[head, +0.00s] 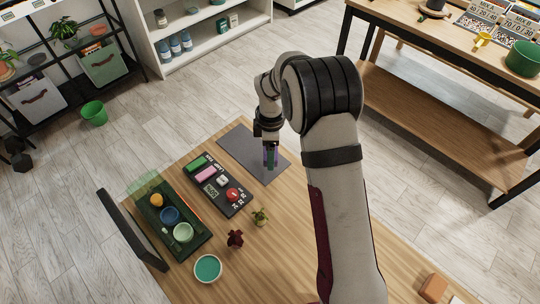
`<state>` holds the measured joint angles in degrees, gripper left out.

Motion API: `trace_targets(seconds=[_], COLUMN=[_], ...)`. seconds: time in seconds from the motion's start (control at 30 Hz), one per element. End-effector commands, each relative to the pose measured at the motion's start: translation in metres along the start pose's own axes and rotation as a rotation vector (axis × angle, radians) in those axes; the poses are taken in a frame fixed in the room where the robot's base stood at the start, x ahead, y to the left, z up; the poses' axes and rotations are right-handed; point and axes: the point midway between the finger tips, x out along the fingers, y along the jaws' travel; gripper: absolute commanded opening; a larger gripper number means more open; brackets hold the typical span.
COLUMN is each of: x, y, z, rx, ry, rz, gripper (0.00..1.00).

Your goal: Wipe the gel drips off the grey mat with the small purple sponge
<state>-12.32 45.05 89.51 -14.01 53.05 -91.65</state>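The grey mat (236,147) lies flat at the far end of the wooden table. My gripper (270,158) points down over the right part of the mat. Purple and greenish colour shows at its fingertips; I cannot tell whether this is a held sponge or the fingers themselves. A pinkish-purple block (205,174) lies in a black tray (233,206) just in front of the mat, beside a green block (198,163). I cannot make out any gel drips at this size, and my gripper hides part of the mat.
The black tray also holds a white piece and a red round object (233,194). Left of it, a dark green tray (196,246) holds small cups. A teal-filled bowl (208,268), dark red figure (235,239) and small plant (260,217) stand nearer. An orange-brown block (433,288) lies lower right.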

Motion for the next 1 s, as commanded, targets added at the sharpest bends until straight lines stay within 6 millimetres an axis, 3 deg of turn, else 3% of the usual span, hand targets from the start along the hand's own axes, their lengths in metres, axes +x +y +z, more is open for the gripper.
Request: trace_targets(seconds=[0.4,1.0], x=[-0.035,-0.037], y=[0.001,0.0], z=[0.0,0.0], rx=[0.0,-0.001], ry=[0.0,0.0], rz=[0.002,0.001], gripper=[0.22,0.22])
